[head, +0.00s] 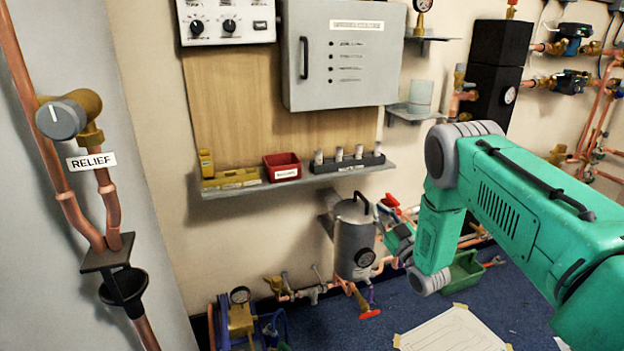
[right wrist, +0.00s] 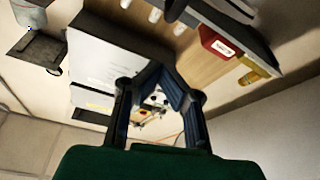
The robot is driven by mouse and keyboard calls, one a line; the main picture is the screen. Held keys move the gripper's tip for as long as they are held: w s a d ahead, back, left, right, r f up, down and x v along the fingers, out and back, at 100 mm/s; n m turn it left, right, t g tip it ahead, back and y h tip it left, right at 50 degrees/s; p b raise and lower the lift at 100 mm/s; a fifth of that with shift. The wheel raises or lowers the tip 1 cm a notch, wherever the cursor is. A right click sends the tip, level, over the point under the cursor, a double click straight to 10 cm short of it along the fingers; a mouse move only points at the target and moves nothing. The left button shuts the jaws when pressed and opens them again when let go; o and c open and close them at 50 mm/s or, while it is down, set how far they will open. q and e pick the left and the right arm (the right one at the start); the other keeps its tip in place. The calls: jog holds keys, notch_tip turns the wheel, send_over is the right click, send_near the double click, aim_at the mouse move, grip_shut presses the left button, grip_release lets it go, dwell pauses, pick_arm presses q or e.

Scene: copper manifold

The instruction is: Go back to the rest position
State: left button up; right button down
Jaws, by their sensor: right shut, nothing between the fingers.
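My green right arm comes in from the right in the head view and bends down at its elbow. My right gripper (head: 384,216) is partly hidden by the forearm and sits in front of the wall, beside the upper part of a grey cylinder vessel. In the right wrist view its dark fingers (right wrist: 160,72) come together at the tips with nothing held. My left gripper and left arm are not in view.
A shelf (head: 330,177) holds a red bin (head: 283,167), a yellow block and a black rack. The grey vessel (head: 354,240) and copper pipes stand below. A grey cabinet (head: 343,60) hangs above. A relief valve (head: 72,116) and black funnel are at left.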

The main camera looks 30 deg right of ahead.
jog(key=s+a+f+m+g+y+p, duration=0.1)
jog(key=s+a+f+g+p, duration=0.1)
jog(key=s+a+f+g, duration=0.65)
jog(key=s+a+f+m+g+y+p, duration=0.1)
jog(key=s+a+f+g, duration=0.3)
jog(key=a, duration=0.7)
jog(key=s+a+g+p, duration=0.1)
jog(key=s+a+g, duration=0.3)
jog(key=s, duration=0.8)
jog(key=s+a+f+g+y+p, duration=0.1)
jog(key=s+a+g, duration=0.3)
jog(key=s, duration=0.8)
jog(key=shift+a+f+n, duration=0.3)
jog(key=shift+a, duration=0.05)
